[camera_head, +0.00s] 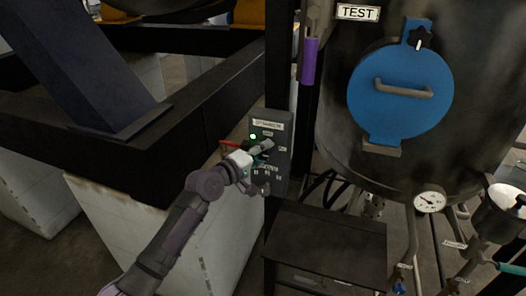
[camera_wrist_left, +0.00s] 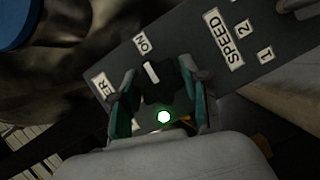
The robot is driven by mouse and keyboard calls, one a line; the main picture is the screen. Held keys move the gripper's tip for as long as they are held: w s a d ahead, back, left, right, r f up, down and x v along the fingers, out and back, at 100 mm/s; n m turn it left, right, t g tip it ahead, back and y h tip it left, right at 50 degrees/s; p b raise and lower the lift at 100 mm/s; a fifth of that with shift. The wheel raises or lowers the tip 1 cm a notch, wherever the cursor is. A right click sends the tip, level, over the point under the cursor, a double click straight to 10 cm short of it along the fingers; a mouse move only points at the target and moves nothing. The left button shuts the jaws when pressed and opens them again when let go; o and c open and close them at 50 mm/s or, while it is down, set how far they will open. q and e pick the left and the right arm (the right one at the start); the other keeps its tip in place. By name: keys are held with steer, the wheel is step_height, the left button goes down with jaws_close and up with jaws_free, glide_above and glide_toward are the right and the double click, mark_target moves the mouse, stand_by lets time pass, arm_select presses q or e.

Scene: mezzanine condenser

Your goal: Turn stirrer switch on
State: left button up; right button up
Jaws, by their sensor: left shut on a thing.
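A grey control panel (camera_head: 284,183) with white labels is mounted on a dark post in the head view. It also shows in the left wrist view (camera_wrist_left: 190,50). My left gripper (camera_head: 262,149) is at the panel's face. In the left wrist view its teal-padded fingers (camera_wrist_left: 160,92) are shut on a black switch knob (camera_wrist_left: 155,87). The knob's white mark points toward the ON label (camera_wrist_left: 141,43). A green lamp (camera_wrist_left: 163,117) is lit beside the knob and also shows in the head view (camera_head: 253,136). A label ending in "ER" is partly hidden. My right gripper is not in view.
A large dark tank (camera_head: 480,120) with a blue round hatch (camera_head: 375,105) and a gauge (camera_head: 429,201) stands to the right. A dark table (camera_head: 335,240) is below the panel. Black beams on white blocks are at left. SPEED markings (camera_wrist_left: 230,38) are further along the panel.

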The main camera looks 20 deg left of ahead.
arm_select(q)
steer(key=shift+f, duration=0.15)
steer(key=o, duration=1.1)
steer(key=shift+o, duration=0.2)
steer(key=v, duration=1.2)
